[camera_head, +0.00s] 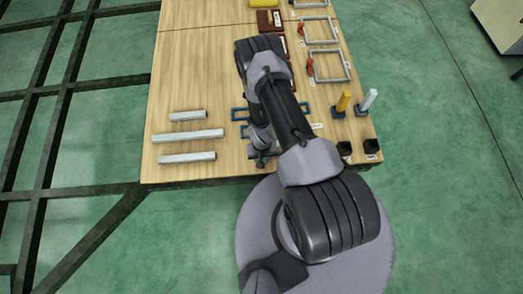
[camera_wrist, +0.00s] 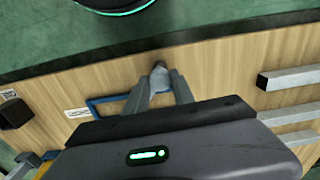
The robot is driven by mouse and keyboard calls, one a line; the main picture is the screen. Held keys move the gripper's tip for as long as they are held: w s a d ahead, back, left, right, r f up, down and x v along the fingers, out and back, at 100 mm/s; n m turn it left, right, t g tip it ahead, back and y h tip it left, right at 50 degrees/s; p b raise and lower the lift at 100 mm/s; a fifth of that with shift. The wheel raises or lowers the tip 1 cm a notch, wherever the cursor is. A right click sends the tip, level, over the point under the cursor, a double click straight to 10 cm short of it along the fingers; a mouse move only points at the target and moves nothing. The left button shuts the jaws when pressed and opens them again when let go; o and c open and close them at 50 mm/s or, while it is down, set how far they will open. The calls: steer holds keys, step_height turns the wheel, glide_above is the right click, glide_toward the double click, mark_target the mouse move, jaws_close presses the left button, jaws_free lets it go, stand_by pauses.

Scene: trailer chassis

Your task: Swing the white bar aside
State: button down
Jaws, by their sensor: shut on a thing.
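My gripper (camera_head: 262,157) is low over the near edge of the wooden table, beside a blue frame (camera_head: 239,114). In the wrist view my gripper (camera_wrist: 158,72) is shut on a small pale grey piece (camera_wrist: 158,79). Most of that piece is hidden between the fingers, and I cannot tell whether it is part of the white bar. Several pale bars lie flat at the left of the table: a short one (camera_head: 188,116), a long one (camera_head: 187,135) and a middle-length one (camera_head: 187,157). A white post (camera_head: 368,99) stands tilted at the right.
A yellow post (camera_head: 343,102) stands next to the white one. Black square cups (camera_head: 371,147) sit at the near right corner. Grey frames with orange parts (camera_head: 330,67) lie farther back on the table (camera_head: 190,70). My arm covers the table's middle. Bare wood lies at the back left.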

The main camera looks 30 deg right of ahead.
steer(key=m, duration=0.9)
steer(key=shift+b, duration=0.35)
steer(key=shift+m, duration=0.3)
steer(key=c, duration=1.1)
jaws_free()
steer(key=shift+o, duration=0.2)
step_height(320, 180, up, 17)
steer(key=p, duration=0.6)
steer(key=shift+r, duration=0.15)
